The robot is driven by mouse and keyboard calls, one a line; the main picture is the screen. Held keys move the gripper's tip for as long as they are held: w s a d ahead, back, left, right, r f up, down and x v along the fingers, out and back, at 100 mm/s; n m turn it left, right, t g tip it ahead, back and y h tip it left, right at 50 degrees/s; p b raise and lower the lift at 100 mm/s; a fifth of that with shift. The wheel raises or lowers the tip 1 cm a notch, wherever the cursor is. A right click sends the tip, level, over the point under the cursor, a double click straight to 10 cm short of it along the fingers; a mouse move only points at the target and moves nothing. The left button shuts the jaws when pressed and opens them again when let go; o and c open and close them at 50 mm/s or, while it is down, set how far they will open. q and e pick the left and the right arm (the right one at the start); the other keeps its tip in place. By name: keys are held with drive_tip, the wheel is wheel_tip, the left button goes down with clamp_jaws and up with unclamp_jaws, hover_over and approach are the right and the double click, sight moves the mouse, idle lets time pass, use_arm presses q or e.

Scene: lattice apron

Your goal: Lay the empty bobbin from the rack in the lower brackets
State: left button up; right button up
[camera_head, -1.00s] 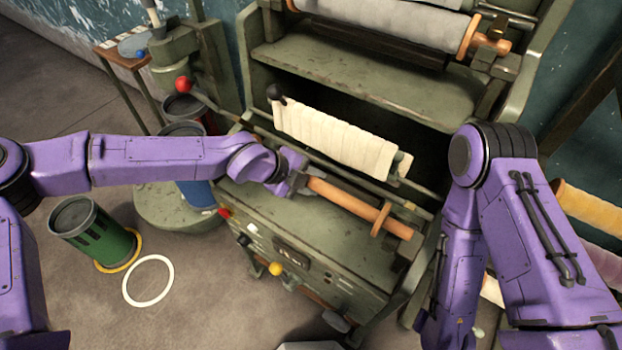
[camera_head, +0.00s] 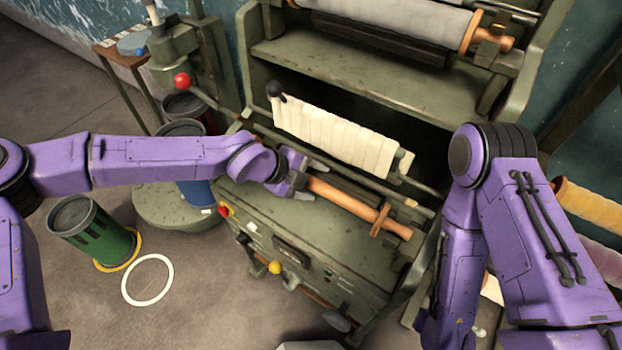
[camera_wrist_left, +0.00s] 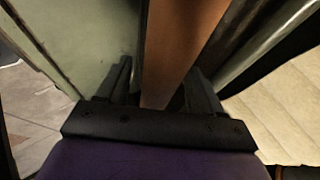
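The empty bobbin (camera_head: 345,197) is a bare orange-brown wooden roller with a flange near its right end. It lies lengthwise across the lower front of the green machine (camera_head: 290,226). My left gripper (camera_head: 308,180) is at the bobbin's left end, its fingers spread to either side. In the left wrist view the bobbin (camera_wrist_left: 182,40) runs between the two fingers (camera_wrist_left: 160,85), with a gap visible beside the left one. The lower brackets are not clearly visible, and I cannot tell whether the bobbin's ends sit in them. My right gripper is out of view below my right arm.
A grey roll (camera_head: 400,22) lies on the upper level. A green bin (camera_head: 92,232) and a white ring (camera_head: 148,280) are on the floor.

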use_arm(q)
drive_tip(key=shift+a+r, duration=0.25)
drive_tip(key=shift+a, duration=0.1)
drive_tip(key=b+v, duration=0.1)
drive_tip(key=v, duration=0.8)
drive_tip(key=shift+s+a+r, duration=0.2)
drive_tip(key=shift+s+r, duration=0.05)
drive_tip(key=shift+r, duration=0.05)
drive_tip(key=shift+a+f, duration=0.1)
